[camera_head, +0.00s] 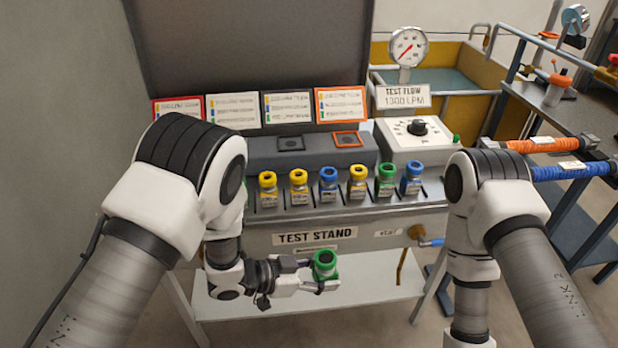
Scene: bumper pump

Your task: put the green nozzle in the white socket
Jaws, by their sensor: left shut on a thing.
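My left gripper (321,273) is shut on a green nozzle (325,260), a small jar-like piece with a green ring top and dark centre. It holds the nozzle in front of the test stand, below the TEST STAND label and above a pale lower shelf. On the deck I see an orange-framed socket (346,139) and a dark-framed socket (290,144). I cannot make out a white socket; my left arm covers the left part of the deck. My right gripper is out of view below the picture.
A row of yellow, blue and green nozzles stands on the test stand (315,238), including another green one (386,180). A white dial box (415,145) and a gauge (408,47) are at its right. Orange and blue hoses (575,172) lie further right.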

